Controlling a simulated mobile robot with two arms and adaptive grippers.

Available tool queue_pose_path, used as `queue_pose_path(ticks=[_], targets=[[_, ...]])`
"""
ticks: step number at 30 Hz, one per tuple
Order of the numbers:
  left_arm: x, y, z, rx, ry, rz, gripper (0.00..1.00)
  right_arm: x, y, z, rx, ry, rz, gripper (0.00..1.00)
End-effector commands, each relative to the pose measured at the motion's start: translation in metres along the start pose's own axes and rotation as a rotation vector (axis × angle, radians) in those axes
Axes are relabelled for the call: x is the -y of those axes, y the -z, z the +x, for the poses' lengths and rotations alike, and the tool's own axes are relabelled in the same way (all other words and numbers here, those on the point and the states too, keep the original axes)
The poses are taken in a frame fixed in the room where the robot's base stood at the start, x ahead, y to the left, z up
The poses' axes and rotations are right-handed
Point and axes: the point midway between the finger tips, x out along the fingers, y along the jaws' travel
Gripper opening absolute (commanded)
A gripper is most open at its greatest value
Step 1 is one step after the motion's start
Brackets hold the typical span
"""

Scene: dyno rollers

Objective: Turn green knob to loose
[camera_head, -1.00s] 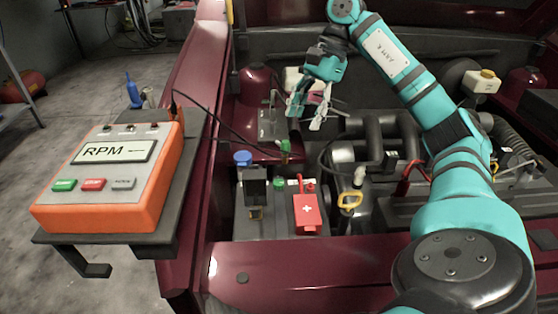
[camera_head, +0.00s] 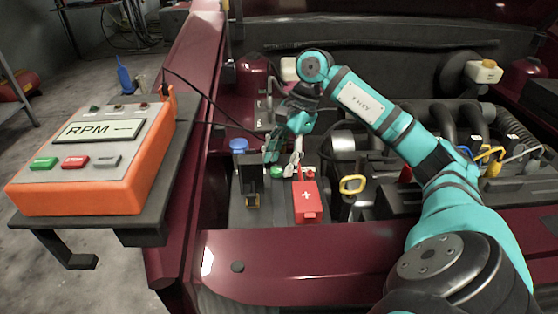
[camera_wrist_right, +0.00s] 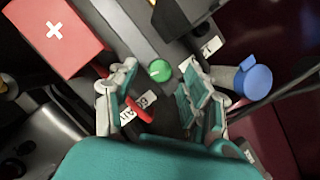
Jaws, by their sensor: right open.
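The green knob (camera_head: 277,171) is a small round cap on the grey panel in the engine bay, between the blue cap and the red box. In the right wrist view the green knob (camera_wrist_right: 159,70) lies between my fingertips, just ahead of them, with a visible gap on each side. My right gripper (camera_head: 283,155) is open and empty just above and behind the knob in the head view, fingers pointing down. Its two fingers also show in the right wrist view (camera_wrist_right: 160,76). I cannot tell the knob's turn position. My left gripper is out of view.
A red box with a white cross (camera_head: 306,196) and a blue cap (camera_head: 238,145) flank the knob closely. A black block (camera_head: 251,182) stands in front left. A yellow loop handle (camera_head: 352,184) is to the right. An orange RPM unit (camera_head: 90,195) sits at left.

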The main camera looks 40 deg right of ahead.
Motion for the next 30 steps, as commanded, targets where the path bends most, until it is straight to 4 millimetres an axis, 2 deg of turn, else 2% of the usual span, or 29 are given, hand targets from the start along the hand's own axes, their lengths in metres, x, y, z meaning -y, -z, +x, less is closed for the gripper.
queue_pose_path(ticks=[4,14,25,30], targets=[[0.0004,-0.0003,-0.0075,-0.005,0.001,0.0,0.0,-0.0003,0.0002,0.0113,-0.001,0.0,0.0,0.49],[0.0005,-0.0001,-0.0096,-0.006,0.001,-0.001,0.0,-0.0001,0.0,0.0132,-0.001,0.0,0.0,0.48],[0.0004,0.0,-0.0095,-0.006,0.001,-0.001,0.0,-0.0001,0.0001,0.013,-0.001,0.0,0.0,0.0],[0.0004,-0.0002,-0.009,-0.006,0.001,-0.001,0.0,-0.0002,0.0002,0.0131,-0.001,0.002,0.004,0.0]])
